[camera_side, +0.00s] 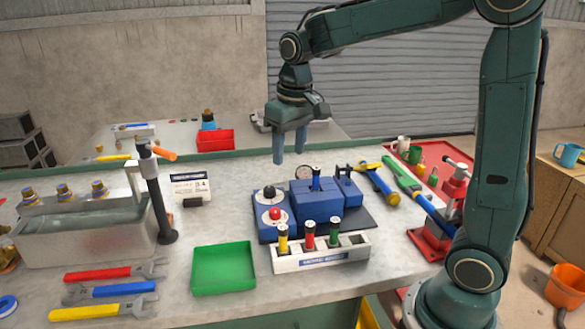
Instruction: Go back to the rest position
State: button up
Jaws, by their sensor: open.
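My gripper (290,142) is at the upper middle of the side view, pointing down, with its two blue-grey fingers apart and nothing between them. It hangs above the bench (225,215), over the back of the blue device (315,197), and appears clear of it. The blue device has a dark cylinder with a blue band (316,178) standing upright in its top. A white rack (320,256) in front holds yellow, red and green banded cylinders upright, and its right slot looks empty.
A green tray (223,268) lies empty at the front. Wrenches (110,290) lie at the front left. A tank (90,225) with a dark post (157,200) stands at the left. A red vise (437,225), a hammer (378,185) and cups are at the right. The air around my gripper looks free.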

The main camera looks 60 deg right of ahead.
jog(key=s+a+n+t, duration=0.1)
jog(key=s+a+t, duration=0.1)
jog(key=s, duration=0.8)
jog(key=s+a+r+t, duration=0.1)
jog(key=s+a+t, duration=0.1)
jog(key=s, duration=0.8)
jog(key=shift+s+a+n, duration=0.25)
jog(key=shift+n, duration=0.15)
